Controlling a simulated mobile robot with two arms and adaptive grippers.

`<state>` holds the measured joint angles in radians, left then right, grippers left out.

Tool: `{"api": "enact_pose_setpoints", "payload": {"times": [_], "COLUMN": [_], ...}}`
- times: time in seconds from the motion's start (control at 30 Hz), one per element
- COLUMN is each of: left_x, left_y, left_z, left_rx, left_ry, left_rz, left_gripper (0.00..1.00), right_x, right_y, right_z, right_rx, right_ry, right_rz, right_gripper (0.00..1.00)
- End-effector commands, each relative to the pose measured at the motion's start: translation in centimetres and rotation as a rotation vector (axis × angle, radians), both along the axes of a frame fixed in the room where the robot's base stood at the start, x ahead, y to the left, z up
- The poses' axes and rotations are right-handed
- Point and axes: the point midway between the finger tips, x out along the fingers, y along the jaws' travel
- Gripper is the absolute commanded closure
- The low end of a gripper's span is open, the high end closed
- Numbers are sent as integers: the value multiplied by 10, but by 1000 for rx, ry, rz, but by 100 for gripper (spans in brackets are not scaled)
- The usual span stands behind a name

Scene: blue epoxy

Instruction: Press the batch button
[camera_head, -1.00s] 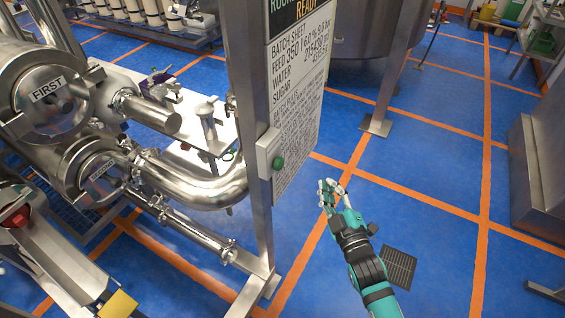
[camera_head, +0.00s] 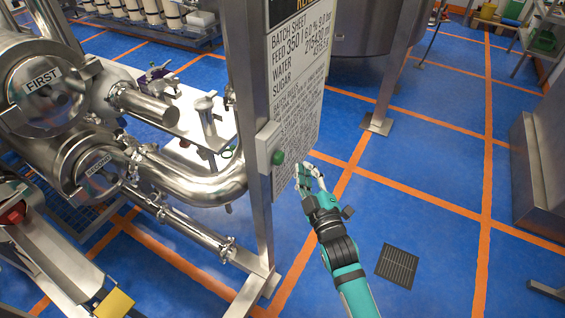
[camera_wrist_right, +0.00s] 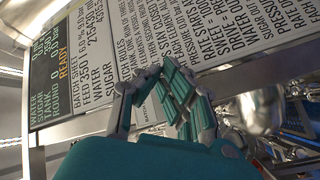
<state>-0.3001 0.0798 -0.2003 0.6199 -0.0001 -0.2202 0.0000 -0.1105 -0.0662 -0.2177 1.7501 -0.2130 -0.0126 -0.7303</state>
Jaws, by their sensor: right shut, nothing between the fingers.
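The green batch button (camera_head: 278,158) sits on a pale box (camera_head: 265,150) fixed to the steel post, beside the batch sheet board (camera_head: 298,100). My right gripper (camera_head: 308,172) is shut and empty, just right of the button and apart from it in the head view. In the right wrist view my right gripper (camera_wrist_right: 172,92) is in front of the batch sheet board (camera_wrist_right: 90,75), its fingers closed together. The button cannot be made out in the right wrist view. My left gripper is not in view.
Steel pipes and two round vessels marked FIRST (camera_head: 45,85) and SECOND (camera_head: 97,165) stand left of the post (camera_head: 257,215). A large tank (camera_head: 375,30) stands behind the board. Blue floor (camera_head: 425,160) is open to the right, with a drain grate (camera_head: 397,266).

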Motion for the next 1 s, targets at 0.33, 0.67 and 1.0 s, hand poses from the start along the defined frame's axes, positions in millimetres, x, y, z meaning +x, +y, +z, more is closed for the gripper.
{"api": "enact_pose_setpoints", "payload": {"times": [0.33, 0.67, 1.0], "left_x": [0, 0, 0], "left_y": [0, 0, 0], "left_z": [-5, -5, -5], "left_rx": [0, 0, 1], "left_ry": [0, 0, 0], "left_rz": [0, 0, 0], "left_gripper": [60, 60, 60], "right_x": [12, 12, 12], "right_y": [19, 19, 19], "right_z": [0, 0, 0], "right_rx": [0, 0, 0], "right_ry": [1, 1, 1], "right_rz": [0, 0, 0], "right_gripper": [100, 100, 100]}}
